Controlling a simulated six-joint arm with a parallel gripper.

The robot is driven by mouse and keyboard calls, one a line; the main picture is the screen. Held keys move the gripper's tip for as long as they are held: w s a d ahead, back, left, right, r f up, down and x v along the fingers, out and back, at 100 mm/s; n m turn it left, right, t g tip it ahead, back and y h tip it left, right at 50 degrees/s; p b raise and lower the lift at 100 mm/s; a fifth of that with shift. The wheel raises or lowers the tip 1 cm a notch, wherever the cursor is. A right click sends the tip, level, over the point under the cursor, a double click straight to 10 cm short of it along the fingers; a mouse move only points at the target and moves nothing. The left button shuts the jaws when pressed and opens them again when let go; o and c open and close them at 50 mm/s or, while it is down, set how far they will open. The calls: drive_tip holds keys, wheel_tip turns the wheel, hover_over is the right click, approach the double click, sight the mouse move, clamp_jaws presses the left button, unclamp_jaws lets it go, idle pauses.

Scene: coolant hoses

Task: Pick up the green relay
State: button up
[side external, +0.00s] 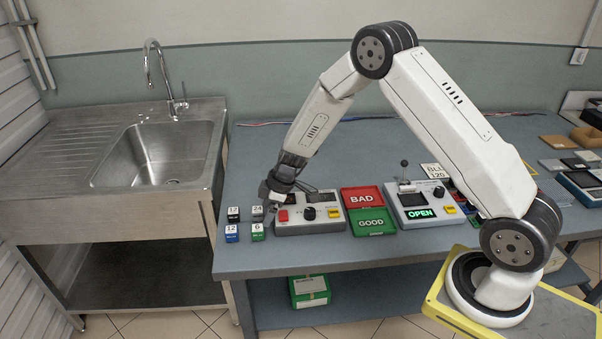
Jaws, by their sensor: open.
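The green relay (257,234), a small block with a white top marked 6, sits on the blue-grey table near its front left edge. Three similar relays stand around it: a blue one (231,236) to its left, a black one (233,216) behind left, and a dark one marked 24 (257,216) directly behind. My gripper (270,199) is open and empty, just behind and to the right of the green relay, by the left end of a grey control box. Its fingertips are small and hard to make out. The green relay is in full view.
The grey box (310,226) with a red button and black knob stands right of the relays. Beyond it are a red BAD tray (362,207), a green GOOD tray (388,229) and a tester showing OPEN (420,224). A steel sink (170,160) is at left.

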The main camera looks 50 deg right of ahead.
sight(258, 228)
drive_tip(key=shift+x, duration=1.15)
drive_tip(key=shift+x, duration=2.6)
drive_tip(key=shift+w+a, duration=0.1)
drive_tip(key=shift+a, duration=0.05)
clamp_jaws()
